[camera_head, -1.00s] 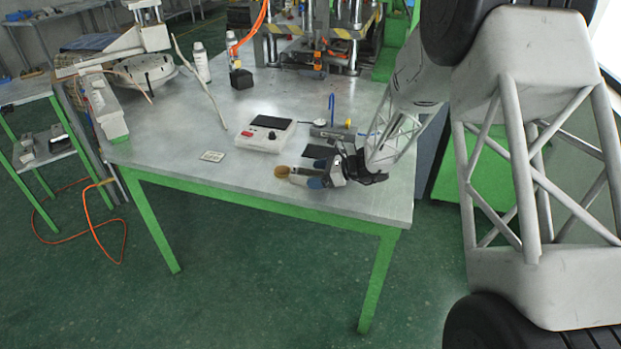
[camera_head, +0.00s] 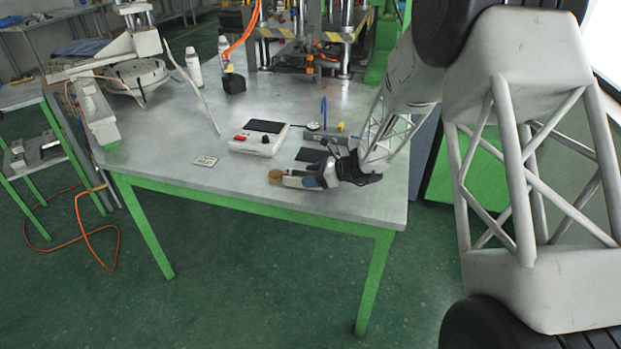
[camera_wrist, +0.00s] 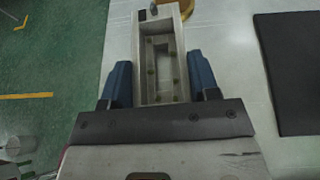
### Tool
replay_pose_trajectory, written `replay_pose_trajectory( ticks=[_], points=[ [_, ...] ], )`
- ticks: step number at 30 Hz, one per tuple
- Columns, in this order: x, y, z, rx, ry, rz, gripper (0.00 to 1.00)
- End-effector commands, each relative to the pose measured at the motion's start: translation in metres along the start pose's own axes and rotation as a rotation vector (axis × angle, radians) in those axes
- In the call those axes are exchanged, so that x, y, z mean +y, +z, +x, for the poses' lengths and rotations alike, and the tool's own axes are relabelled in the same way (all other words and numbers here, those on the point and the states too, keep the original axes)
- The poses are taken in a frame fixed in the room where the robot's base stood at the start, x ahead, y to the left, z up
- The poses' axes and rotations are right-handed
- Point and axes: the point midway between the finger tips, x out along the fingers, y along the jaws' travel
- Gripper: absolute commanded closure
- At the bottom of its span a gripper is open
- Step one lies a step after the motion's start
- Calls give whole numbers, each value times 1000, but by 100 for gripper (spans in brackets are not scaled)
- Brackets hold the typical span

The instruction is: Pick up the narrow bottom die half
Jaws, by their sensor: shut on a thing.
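The narrow bottom die half (camera_wrist: 160,60) is a long grey metal block with a stepped rectangular hollow, seen in the wrist view. My gripper (camera_wrist: 160,85) has its two blue fingers along the block's two long sides and is shut on it. In the head view my gripper (camera_head: 318,178) is at the front right of the metal table, low over its surface, with the grey die half (camera_head: 293,178) showing at its tip. I cannot tell whether the block touches the tabletop.
A round tan-topped object (camera_head: 276,176) is at the die half's far end. A black mat (camera_head: 311,155) and a white device with red buttons (camera_head: 258,138) lie behind. A small plate (camera_head: 205,161) is to the left.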

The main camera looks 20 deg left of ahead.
Motion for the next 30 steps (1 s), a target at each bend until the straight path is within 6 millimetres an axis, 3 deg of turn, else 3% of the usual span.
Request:
replay_pose_trajectory(
  ticks=[8, 30],
  points=[
    [0, 27, -11, -1, -1, -4, 83],
    [103, 18, -60, 0, -1, -1, 83]
  ],
)
